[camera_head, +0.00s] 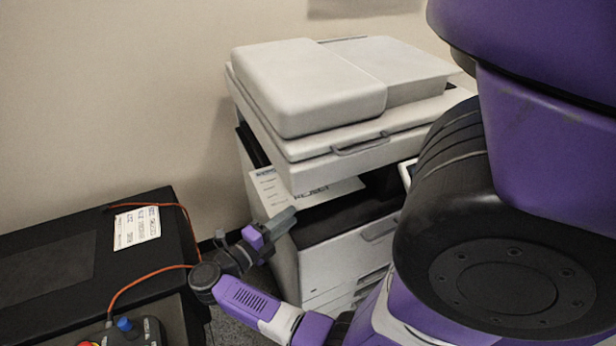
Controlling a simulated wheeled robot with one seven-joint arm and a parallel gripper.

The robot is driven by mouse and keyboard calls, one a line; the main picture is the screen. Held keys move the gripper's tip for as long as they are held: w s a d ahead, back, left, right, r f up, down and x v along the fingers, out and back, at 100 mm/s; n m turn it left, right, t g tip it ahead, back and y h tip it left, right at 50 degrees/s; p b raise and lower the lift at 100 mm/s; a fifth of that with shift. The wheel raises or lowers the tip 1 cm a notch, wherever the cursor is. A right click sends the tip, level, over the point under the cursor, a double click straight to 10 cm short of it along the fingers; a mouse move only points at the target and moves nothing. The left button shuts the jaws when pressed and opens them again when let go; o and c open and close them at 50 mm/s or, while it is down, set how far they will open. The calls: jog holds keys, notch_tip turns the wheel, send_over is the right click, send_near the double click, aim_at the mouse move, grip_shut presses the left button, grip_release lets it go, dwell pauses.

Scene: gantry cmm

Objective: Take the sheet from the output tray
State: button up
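A white sheet (335,190) with dark print that seems to read "REJECT" lies in the output tray (345,215), the dark opening below the scanner part of the printer (345,265). My gripper (284,222) is in front of the printer's left front corner, just left of and below the sheet in the picture. I see no sheet between its fingers. The fingers appear edge-on, so their gap is not clear.
A white printed paper or label (268,185) is at the printer's left side. A black cabinet (50,255) at the left carries a label (137,228), an orange cable (140,277) and a control box with a blue knob (125,323). My arm blocks the right side.

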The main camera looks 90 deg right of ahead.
aim_at(304, 207)
jog(key=p+x, duration=0.2)
jog(key=x, duration=0.4)
jog(key=shift+s, duration=0.15)
grip_shut()
dwell(1.3)
